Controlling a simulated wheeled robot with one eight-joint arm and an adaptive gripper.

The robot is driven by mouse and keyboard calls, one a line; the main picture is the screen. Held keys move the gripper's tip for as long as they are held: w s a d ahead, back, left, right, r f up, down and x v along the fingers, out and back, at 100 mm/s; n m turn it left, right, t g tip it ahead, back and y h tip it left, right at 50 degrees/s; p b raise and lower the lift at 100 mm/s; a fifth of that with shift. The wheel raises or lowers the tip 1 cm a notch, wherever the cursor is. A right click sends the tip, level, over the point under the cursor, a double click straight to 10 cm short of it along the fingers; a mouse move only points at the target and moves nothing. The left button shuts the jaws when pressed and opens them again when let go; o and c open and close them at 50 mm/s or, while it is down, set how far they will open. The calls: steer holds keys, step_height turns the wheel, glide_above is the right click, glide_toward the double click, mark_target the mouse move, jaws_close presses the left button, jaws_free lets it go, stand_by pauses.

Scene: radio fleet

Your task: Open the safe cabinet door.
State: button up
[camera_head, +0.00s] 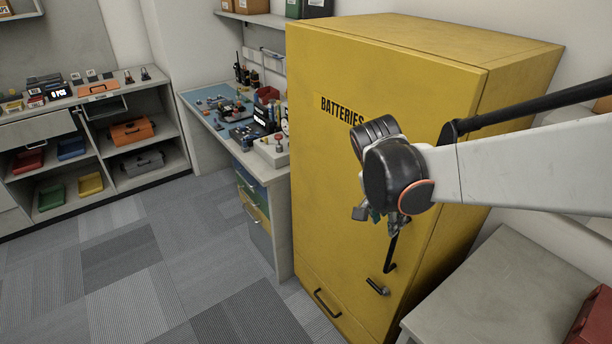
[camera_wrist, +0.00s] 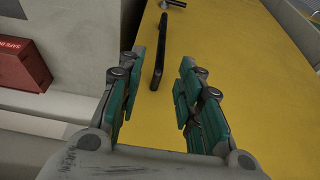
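The yellow safe cabinet (camera_head: 340,150) stands right of centre in the head view, marked "BATTERIES". Its front door looks shut. A black vertical bar handle (camera_head: 391,252) sits low on the door near its right edge; its upper part is hidden behind my gripper. In the wrist view the same handle (camera_wrist: 159,55) stands against the yellow door (camera_wrist: 230,50). My gripper (camera_wrist: 160,78) is open, with teal-padded fingers on either side of the handle's line in the picture. No finger visibly touches the handle. In the head view my gripper (camera_head: 385,218) is in front of the door.
A lever or knob (camera_head: 377,287) sits below the handle, and a drawer-like pull (camera_head: 327,303) lower left. A grey bench (camera_head: 490,285) with a red box (camera_head: 597,318) stands close on the right. A cluttered workbench (camera_head: 283,180) adjoins the left. Carpet (camera_head: 150,260) is clear in front.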

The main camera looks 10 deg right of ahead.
mark_target(393, 239)
steer(key=w+d+f+b, duration=0.1)
steer(key=f, duration=0.3)
steer(key=w+d+f+m+b, duration=0.1)
steer(key=d+f, duration=0.1)
steer(key=f, duration=0.3)
steer(key=w+d+f+m, duration=0.1)
steer(key=w+d+f, duration=0.1)
steer(key=f, duration=0.3)
steer(key=shift+d+g+h+b, duration=0.25)
steer(key=shift+g+h+b, duration=0.05)
steer(key=shift+g+b, duration=0.1)
jaws_close()
